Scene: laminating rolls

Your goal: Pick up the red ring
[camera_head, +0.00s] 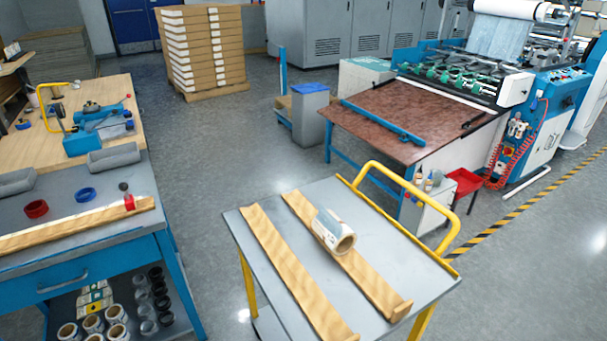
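A red ring (36,209) lies flat on the grey top of the workbench (135,222) at the left. It sits between the grey trays and the wooden rail (75,226) along the bench's front. A second small red piece (129,203), possibly also a ring, is at the right end of that rail, with a small dark item beside it. A blue ring (85,194) lies to the right of the first red ring. Neither of my grippers is in view.
Grey trays (114,157) stand behind the rings. A yellow-handled cart (235,225) at the centre bears two wooden rails and a roll (335,232). Floor shows between bench and cart. A laminating machine (540,105) stands at right; stacked boxes (205,50) stand at the back.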

